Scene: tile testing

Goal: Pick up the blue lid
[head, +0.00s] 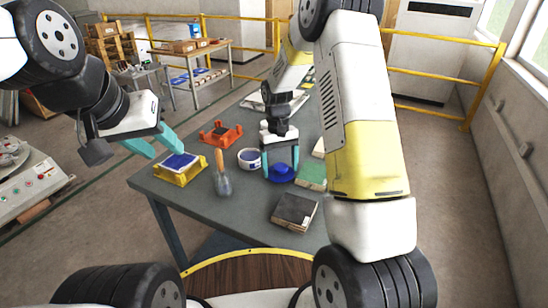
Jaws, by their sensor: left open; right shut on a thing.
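The blue lid (281,174) is on or just above the grey table, right of the white-and-blue tub (250,158). My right gripper (280,167) points down over the lid, with one teal finger on each side of it, and is shut on it. I cannot tell whether the lid is clear of the table. My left gripper (166,150) is open and empty, just above and left of a yellow tray (181,177) holding a blue-topped block.
A trowel with a wooden handle (221,172), an orange holder (222,134), a green box (312,177) and a dark tile stack (296,211) stand around the lid on the table (245,215). My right arm hides the table's right side.

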